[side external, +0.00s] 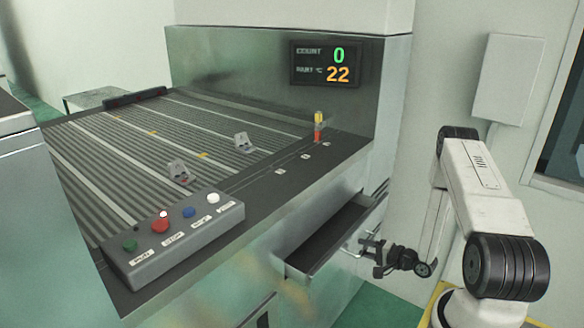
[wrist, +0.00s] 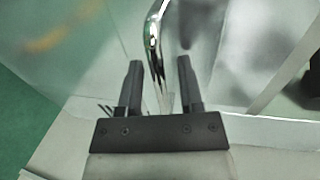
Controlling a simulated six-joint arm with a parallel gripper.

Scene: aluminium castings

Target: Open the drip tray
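The drip tray (side external: 308,262) is a grey metal drawer in the machine's front, below the bed. It stands pulled out, and its dark inside shows from above. Its bright bar handle (side external: 350,246) is on the front face, and the curved bar also shows in the wrist view (wrist: 154,42). My gripper (side external: 370,256) is at the handle, just outside the tray front. In the wrist view my gripper (wrist: 160,64) is open, with the handle bar between its fingers. A gap shows on both sides of the bar, nearer the left finger.
A button panel (side external: 178,240) sits on the machine's front left corner. The ribbed bed (side external: 150,150) carries two small metal brackets. A display (side external: 325,64) reads 0 and 22. Green floor (side external: 375,308) is clear below the tray.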

